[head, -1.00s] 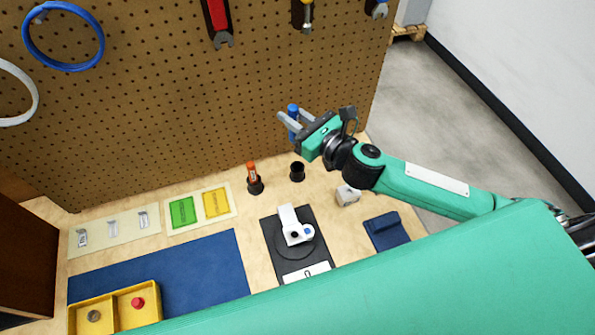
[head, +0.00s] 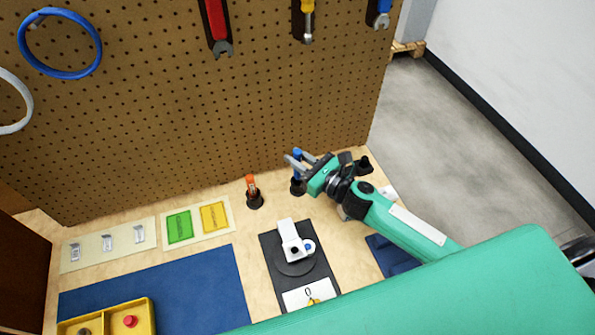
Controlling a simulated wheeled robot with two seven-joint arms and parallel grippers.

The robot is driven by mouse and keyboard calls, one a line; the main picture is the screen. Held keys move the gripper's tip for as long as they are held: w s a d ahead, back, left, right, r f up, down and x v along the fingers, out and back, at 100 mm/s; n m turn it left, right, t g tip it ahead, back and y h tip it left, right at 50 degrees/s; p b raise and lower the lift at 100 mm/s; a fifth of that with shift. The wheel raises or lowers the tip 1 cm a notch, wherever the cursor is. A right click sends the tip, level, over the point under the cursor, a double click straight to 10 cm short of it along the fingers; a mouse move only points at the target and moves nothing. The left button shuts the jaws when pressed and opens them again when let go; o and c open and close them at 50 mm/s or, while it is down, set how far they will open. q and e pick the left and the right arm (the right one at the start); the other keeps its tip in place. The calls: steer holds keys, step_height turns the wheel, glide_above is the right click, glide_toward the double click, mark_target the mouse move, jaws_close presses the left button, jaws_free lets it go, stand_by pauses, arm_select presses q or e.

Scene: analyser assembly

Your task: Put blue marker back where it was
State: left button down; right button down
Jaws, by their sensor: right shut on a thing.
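The blue marker (head: 298,157) stands upright between the fingers of my right gripper (head: 299,164), which is shut on it. Its lower end lines up with the mouth of a black round holder (head: 298,188) on the wooden bench. The fingers partly hide the marker, and I cannot tell how deep it sits in the holder. To the left, an orange marker (head: 251,184) stands in a similar black holder (head: 254,201). My left gripper is not in view.
A black base with a white device (head: 290,240) lies in front of the holders. Green (head: 180,227) and yellow (head: 214,216) blocks sit on a pale tray at left. A pegboard (head: 170,120) with hanging tools rises behind. A blue mat and yellow bin (head: 143,301) are front left.

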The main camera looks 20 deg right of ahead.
steer(key=shift+f+b, duration=0.35)
steer(key=shift+f, duration=1.85)
steer(key=shift+f, duration=0.1)
steer(key=shift+f, duration=0.15)
steer(key=c, duration=1.3)
jaws_free()
